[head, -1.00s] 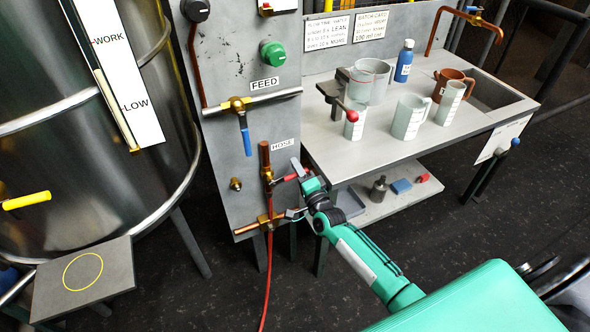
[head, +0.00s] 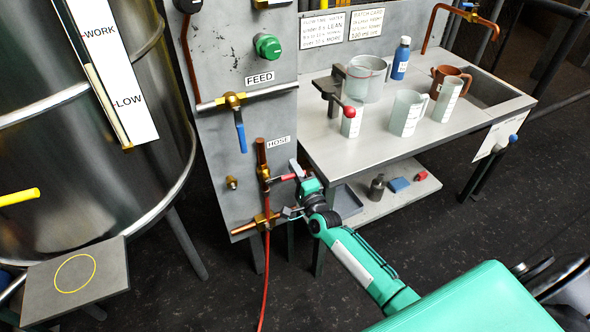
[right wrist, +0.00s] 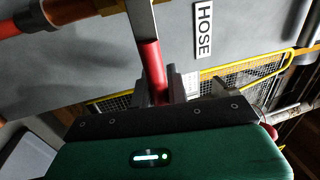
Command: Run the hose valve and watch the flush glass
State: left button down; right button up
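The hose valve, with its red handle (head: 284,178), sits on the grey panel below the HOSE label (head: 279,141). The handle sticks out to the right. My right gripper (head: 297,180) is at this handle. In the right wrist view the red handle (right wrist: 151,64) runs down between the grey fingers (right wrist: 172,82), which appear closed around it; part of the grip is hidden by the gripper body. A red hose (head: 265,285) hangs from the brass fitting below. I cannot clearly pick out the flush glass. My left gripper is not in view.
A steel tank (head: 75,140) stands at left, with a small ringed platform (head: 75,280) before it. The FEED valve's blue handle (head: 241,131) hangs above the hose valve. The bench (head: 385,145) at right holds a clear vessel, jugs, a blue bottle and a red-knobbed clamp.

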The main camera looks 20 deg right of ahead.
jog(key=o, duration=0.4)
jog(key=shift+f, duration=0.1)
jog(key=shift+s, duration=0.1)
jog(key=s+f, duration=0.2)
jog(key=s, duration=1.1)
jog(key=shift+s+d+f, duration=0.2)
jog(key=shift+s+f, duration=0.05)
jog(key=shift+f, duration=0.1)
